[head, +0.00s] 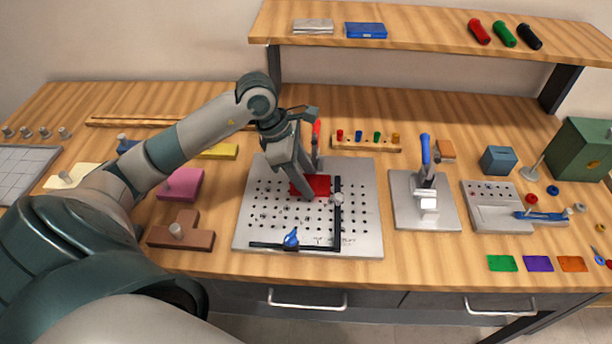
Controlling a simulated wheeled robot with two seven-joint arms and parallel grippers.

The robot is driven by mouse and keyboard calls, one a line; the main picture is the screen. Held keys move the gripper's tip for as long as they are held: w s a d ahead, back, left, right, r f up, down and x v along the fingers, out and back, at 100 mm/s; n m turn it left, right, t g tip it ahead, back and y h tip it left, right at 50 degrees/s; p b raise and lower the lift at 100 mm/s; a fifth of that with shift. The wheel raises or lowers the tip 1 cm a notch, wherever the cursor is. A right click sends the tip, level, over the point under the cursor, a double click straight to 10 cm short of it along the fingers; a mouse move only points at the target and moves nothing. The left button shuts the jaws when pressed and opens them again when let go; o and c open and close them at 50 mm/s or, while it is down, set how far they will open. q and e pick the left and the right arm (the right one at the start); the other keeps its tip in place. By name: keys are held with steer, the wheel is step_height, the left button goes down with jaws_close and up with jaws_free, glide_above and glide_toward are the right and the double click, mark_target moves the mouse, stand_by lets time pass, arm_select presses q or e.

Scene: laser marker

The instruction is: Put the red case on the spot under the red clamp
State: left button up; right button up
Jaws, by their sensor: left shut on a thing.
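The red case (322,183) is a flat red block over the middle of the perforated metal plate (262,215). The red clamp (317,133) shows as an upright red handle just behind it, partly hidden by my left gripper. My left gripper (308,190) comes down from above, shut on the red case, and covers part of it. I cannot tell whether the case touches the plate. The spot under the clamp is hidden by the gripper and case. My right gripper is out of view.
Black bars (337,220) form a corner on the plate, with a blue knob (291,239) on the front bar. A blue-handled clamp (426,152) stands on another plate to the right. A rack of coloured pegs (366,143) lies behind. Brown (180,236) and pink (181,184) blocks stand left.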

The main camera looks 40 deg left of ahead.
mark_target(309, 182)
arm_select(q)
steer(key=o, duration=0.8)
steer(key=shift+r, duration=0.15)
steer(key=shift+v, duration=0.95)
steer(key=shift+b+v, duration=0.5)
steer(key=shift+v, duration=0.3)
steer(key=b+v, duration=0.1)
steer(key=v, duration=0.7)
steer(key=shift+r+b, duration=0.2)
steer(key=shift+b, duration=0.2)
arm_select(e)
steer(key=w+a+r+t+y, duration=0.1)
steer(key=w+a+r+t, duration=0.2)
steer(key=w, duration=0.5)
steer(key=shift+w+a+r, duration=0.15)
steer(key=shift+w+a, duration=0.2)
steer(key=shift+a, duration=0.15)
arm_select(q)
steer(key=shift+a, duration=0.1)
